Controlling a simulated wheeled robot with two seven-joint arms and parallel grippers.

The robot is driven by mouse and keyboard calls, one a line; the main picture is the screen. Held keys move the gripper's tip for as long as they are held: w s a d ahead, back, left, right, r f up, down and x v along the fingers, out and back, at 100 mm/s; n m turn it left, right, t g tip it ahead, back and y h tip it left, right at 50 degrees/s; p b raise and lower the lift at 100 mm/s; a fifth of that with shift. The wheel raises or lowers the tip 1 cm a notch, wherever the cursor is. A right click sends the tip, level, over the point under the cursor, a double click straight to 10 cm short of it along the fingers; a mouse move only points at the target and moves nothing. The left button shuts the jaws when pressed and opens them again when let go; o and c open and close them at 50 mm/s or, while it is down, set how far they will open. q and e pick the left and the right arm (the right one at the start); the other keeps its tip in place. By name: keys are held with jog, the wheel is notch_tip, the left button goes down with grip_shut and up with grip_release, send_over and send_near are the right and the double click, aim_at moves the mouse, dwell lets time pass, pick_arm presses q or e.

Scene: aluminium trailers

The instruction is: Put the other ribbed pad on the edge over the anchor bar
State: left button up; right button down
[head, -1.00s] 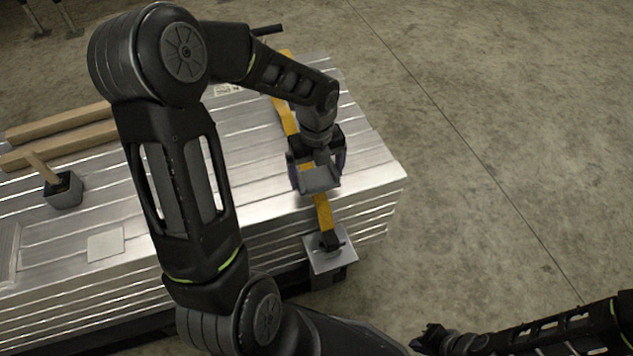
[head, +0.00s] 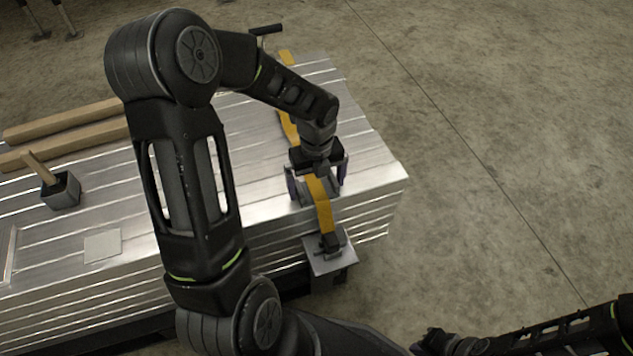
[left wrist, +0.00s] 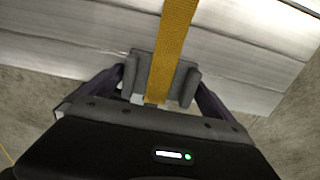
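My left gripper (head: 318,186) is at the near edge of the aluminium stack. A grey pad (head: 333,187) sits between its fingers, which appear to press on its two sides. The left wrist view shows the pad (left wrist: 140,68) with raised side walls and the yellow strap (left wrist: 174,45) running across its middle. Ribs cannot be made out. The strap (head: 324,213) goes down past the edge to a dark fitting at a light plate (head: 320,263), apparently where the anchor bar is. My right gripper (head: 430,340) is low at the bottom right, away from the stack, its fingers unclear.
The stack (head: 265,205) carries two wooden battens (head: 65,122), a mallet (head: 62,190) and a flat pale square (head: 103,245) on its left part. A dark handle (head: 266,30) sticks up at the far side. Concrete floor to the right is clear.

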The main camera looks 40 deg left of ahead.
aim_at(317, 189)
pick_arm(q)
notch_tip(317, 189, up, 12)
jog(key=p, duration=0.3)
jog(key=shift+r+p, duration=0.2)
jog(key=shift+p, duration=0.15)
dwell(0.7)
jog(key=s+d+f+n+h, duration=0.2)
jog(key=d+f+n+h, duration=0.1)
jog(key=d+f+n, duration=1.05)
jog(key=s+d+f+n+h, duration=0.1)
jog(key=s+d+f+n, duration=1)
jog(key=s+f+n, duration=0.1)
jog(key=shift+s+d+f+n+t, duration=0.2)
jog(key=shift+f+n+t, duration=0.2)
jog(key=shift+f+n, duration=0.25)
